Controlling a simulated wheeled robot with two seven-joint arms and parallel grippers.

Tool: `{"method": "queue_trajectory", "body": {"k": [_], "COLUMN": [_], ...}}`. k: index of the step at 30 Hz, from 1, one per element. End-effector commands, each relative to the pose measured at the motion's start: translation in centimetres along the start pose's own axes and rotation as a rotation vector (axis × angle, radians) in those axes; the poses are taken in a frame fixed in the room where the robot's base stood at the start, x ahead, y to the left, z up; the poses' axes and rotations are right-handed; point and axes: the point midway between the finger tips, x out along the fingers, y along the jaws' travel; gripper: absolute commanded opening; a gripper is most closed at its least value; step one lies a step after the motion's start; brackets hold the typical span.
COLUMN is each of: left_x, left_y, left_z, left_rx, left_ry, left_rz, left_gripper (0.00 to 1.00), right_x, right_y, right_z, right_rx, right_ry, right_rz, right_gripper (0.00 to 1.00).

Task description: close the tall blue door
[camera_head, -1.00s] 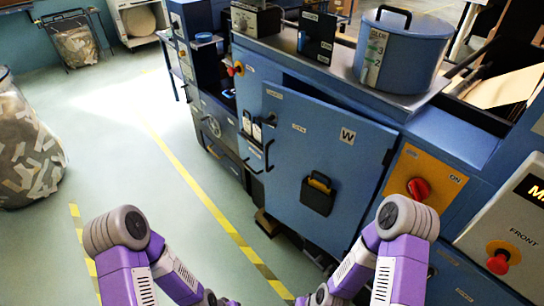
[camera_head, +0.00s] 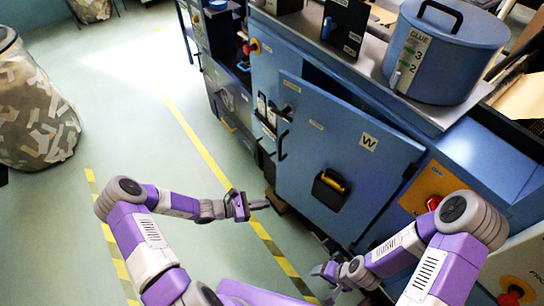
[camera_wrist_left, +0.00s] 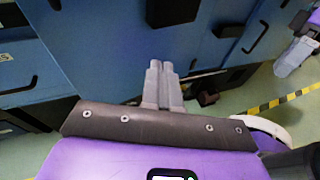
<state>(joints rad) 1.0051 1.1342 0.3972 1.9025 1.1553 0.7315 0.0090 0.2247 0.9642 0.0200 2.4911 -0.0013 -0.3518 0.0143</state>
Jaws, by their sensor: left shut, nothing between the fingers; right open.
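The tall blue door (camera_head: 330,160) stands ajar on the blue machine, with a dark gap along its top. It bears a W label, a black pocket (camera_head: 331,188) and a black handle (camera_head: 283,145) near its left edge. Its hinge side is at the right. My left gripper (camera_head: 262,204) is shut and empty, in front of the door's lower left corner; I cannot tell whether it touches. In the left wrist view its fingers (camera_wrist_left: 160,75) are together before blue panels. My right gripper (camera_head: 322,272) is open, low in front of the door, apart from it.
A blue glue pot (camera_head: 445,50) stands on the machine top. An orange panel with a red knob (camera_head: 433,202) is right of the door. A bag of scraps (camera_head: 35,110) stands at the left. The green floor with yellow lines is open between.

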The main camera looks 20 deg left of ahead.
Motion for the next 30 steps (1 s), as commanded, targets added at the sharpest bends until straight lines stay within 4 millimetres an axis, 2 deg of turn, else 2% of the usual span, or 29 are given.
{"method": "queue_trajectory", "body": {"k": [1,3,6,9,13,24,30], "left_x": [-1.8,-3.8,-5.8,-6.1,-4.7,2.5,5.2], "left_y": [3.0,6.1,8.7,9.7,10.3,13.1,14.1], "left_z": [0.9,1.6,2.1,2.4,2.7,4.1,4.6], "left_rx": [-0.048,-0.09,-0.12,-0.129,-0.128,-0.128,-0.129], "left_ry": [-0.062,-0.133,-0.196,-0.221,-0.224,-0.222,-0.22], "left_rz": [0.112,0.23,0.331,0.367,0.368,0.364,0.364], "left_gripper": [0.0,0.0,0.0,0.0,0.0,0.0,0.0], "right_x": [-0.6,-0.9,-1.0,-1.0,-0.8,0.2,0.7], "right_y": [-0.2,-0.3,-0.4,-0.3,-0.3,0.1,0.3], "right_z": [0.0,0.0,0.0,0.0,0.0,0.0,-0.1], "right_rx": [0.0,0.0,0.0,0.0,0.0,0.0,0.0], "right_ry": [0.0,0.0,0.0,0.0,0.0,0.0,0.0], "right_rz": [0.0,0.0,0.0,0.0,0.0,0.0,0.0], "right_gripper": [0.7,0.7,0.7,0.7,0.7,0.7,0.7]}}
